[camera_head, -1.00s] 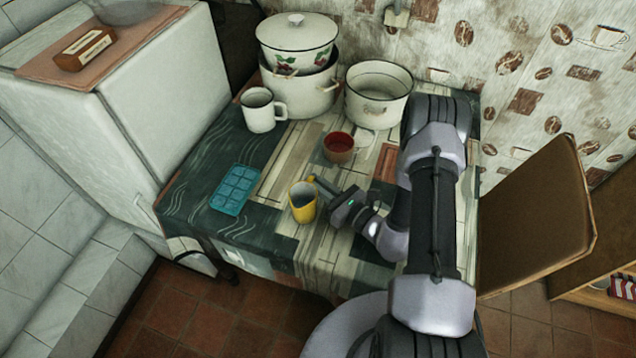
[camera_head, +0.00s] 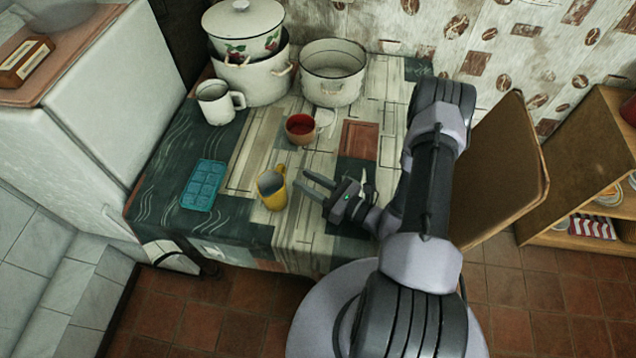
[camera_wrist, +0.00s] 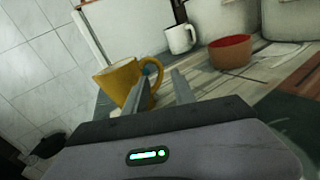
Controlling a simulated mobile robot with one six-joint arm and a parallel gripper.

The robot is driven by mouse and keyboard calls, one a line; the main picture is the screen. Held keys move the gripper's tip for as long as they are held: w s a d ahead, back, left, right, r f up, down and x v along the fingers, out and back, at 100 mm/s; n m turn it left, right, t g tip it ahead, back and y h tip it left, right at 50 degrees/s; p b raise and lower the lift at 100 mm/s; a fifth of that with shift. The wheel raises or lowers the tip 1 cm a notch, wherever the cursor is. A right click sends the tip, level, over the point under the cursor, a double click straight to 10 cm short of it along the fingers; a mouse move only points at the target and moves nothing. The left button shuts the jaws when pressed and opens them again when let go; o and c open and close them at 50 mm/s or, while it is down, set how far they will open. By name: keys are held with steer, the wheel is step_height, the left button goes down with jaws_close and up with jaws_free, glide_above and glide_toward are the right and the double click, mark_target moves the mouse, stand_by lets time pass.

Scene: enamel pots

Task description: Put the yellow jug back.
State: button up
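The yellow jug (camera_head: 270,190) stands upright near the front edge of the table, its handle toward my gripper. My gripper (camera_head: 304,182) is open and empty just to the right of the jug, its two fingers apart and pointing at it. In the wrist view the jug (camera_wrist: 122,82) is at the left, with its handle near the fingers (camera_wrist: 160,88). The left finger overlaps the jug's handle side in that view; I cannot tell whether they touch.
A blue ice tray (camera_head: 203,185) lies left of the jug. A red bowl (camera_head: 300,128), a white mug (camera_head: 216,102), a white pot (camera_head: 333,72) and stacked enamel pots (camera_head: 250,75) stand behind. A chair back (camera_head: 500,175) is at the right.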

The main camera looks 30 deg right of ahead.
steer(key=v, duration=0.4)
steer(key=shift+r+p, duration=0.2)
steer(key=shift+p, duration=0.1)
steer(key=s+a+r+n+g+y, duration=0.2)
steer(key=s+a+r+n+g, duration=0.1)
steer(key=a+r+n+g, duration=0.5)
steer(key=s+a+r+n+g+y, duration=0.25)
steer(key=a+r+n+g, duration=0.35)
steer(key=r+n, duration=0.45)
steer(key=s+d+r+n+t+h, duration=0.3)
steer(key=s+r+n+h, duration=0.4)
steer(key=r+h, duration=0.4)
steer(key=shift+s+r+n+t, duration=0.35)
steer(key=shift+r+n+t, duration=0.25)
steer(key=shift+n, duration=0.15)
steer(key=shift+h, duration=0.25)
